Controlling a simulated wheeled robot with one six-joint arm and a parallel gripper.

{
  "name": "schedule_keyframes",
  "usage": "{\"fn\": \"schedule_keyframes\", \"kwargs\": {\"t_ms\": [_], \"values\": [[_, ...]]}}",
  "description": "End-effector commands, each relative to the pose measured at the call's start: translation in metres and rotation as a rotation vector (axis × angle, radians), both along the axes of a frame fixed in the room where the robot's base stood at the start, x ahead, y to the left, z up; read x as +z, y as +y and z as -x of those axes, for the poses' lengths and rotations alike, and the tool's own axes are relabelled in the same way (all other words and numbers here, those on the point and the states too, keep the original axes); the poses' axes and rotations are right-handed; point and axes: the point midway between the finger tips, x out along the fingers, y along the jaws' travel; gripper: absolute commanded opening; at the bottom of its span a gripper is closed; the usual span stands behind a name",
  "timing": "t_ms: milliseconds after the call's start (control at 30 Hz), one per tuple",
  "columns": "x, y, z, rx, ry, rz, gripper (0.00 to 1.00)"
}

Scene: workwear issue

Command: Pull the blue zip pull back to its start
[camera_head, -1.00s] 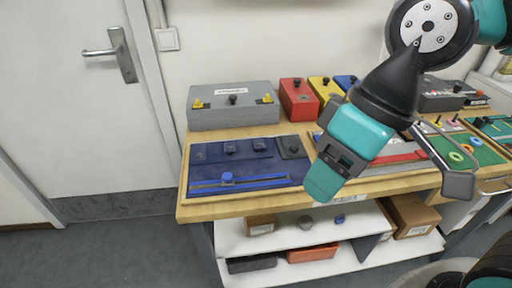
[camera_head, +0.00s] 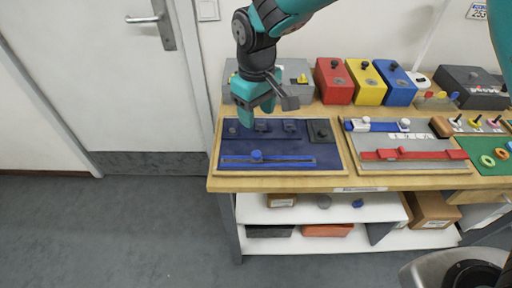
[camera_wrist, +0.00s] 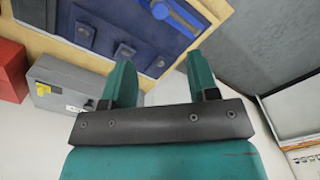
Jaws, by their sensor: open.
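The blue zip pull (camera_head: 256,156) sits on a blue zip track (camera_head: 290,161) along the front of a dark blue panel (camera_head: 232,140), left of the track's middle. In the wrist view the zip pull (camera_wrist: 160,10) shows at the top edge, beyond the fingers. My gripper (camera_head: 257,112) is open and empty above the back part of the panel, behind the zip pull and apart from it. Both teal fingers (camera_wrist: 161,80) are spread in the wrist view, with nothing between them.
Dark flaps (camera_head: 291,126) with knobs lie along the panel's back. A grey box (camera_head: 297,72) stands behind my gripper. Red (camera_head: 334,88), yellow (camera_head: 367,90) and blue (camera_head: 397,90) boxes stand to its right. A grey board with a red slider (camera_head: 402,155) lies right of the panel.

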Motion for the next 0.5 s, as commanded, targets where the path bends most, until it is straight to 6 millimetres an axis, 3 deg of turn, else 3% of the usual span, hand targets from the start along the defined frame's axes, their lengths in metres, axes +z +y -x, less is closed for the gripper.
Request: {"fn": "schedule_keyframes", "kwargs": {"t_ms": [300,500], "values": [[-0.073,-0.001,0.002,0.0,0.006,0.003,0.54],[-0.11,-0.001,0.001,0.0,0.003,0.001,0.54]]}}
